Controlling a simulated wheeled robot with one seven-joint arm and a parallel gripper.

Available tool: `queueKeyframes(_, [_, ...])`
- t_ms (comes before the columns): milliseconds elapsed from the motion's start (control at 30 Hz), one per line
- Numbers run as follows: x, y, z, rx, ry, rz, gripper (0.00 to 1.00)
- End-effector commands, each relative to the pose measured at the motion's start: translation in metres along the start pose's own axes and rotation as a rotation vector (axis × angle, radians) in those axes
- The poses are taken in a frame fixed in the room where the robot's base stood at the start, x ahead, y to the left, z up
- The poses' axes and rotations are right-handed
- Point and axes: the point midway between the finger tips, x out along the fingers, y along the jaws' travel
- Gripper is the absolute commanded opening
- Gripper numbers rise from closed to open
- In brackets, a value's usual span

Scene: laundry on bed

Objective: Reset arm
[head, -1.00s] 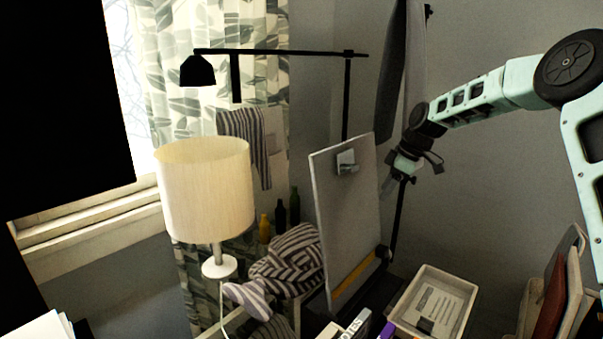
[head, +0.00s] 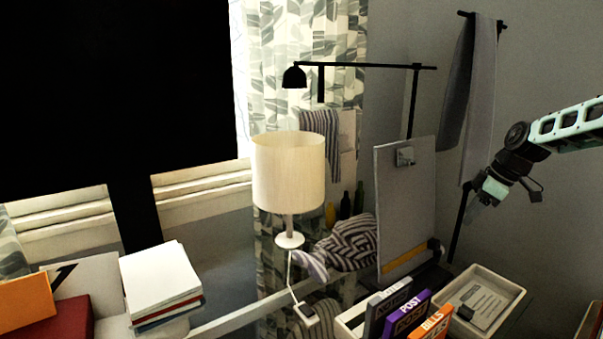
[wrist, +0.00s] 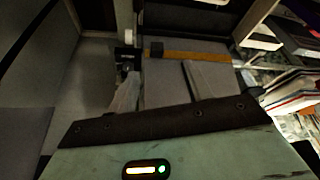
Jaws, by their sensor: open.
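My gripper (head: 473,207) hangs at the right in the head view, at the end of my pale green arm, pointing down and left. It is to the right of the upright grey board (head: 405,200) and apart from it. In the wrist view, my gripper (wrist: 158,85) shows two pale fingers spread apart with nothing between them. A grey panel (wrist: 165,88) with a tan strip (wrist: 200,56) shows beyond the fingers.
A white lamp (head: 288,172) stands left of the board, near striped cloth (head: 349,243). A light tray (head: 512,296) and labelled binders (head: 405,315) sit low at right. Books (head: 160,282) are stacked at left. Dark cloth (head: 470,95) hangs behind my arm.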

Motion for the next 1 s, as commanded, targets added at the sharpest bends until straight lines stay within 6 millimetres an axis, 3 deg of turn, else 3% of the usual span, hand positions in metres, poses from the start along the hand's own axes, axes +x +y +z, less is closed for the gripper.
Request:
queueKeyframes(367, [0.007, -0.044, -0.036, 0.002, -0.031, -0.030, 0.50])
queueKeyframes(633, [0.016, -0.112, -0.076, 0.014, -0.080, -0.063, 0.50])
queueKeyframes(767, [0.020, -0.167, -0.097, 0.025, -0.120, -0.078, 0.50])
queueKeyframes(867, [0.022, -0.228, -0.110, 0.041, -0.164, -0.088, 0.50])
queueKeyframes(900, [0.022, -0.257, -0.113, 0.052, -0.185, -0.088, 0.50])
queueKeyframes(1000, [0.019, -0.330, -0.109, 0.086, -0.237, -0.080, 0.50])
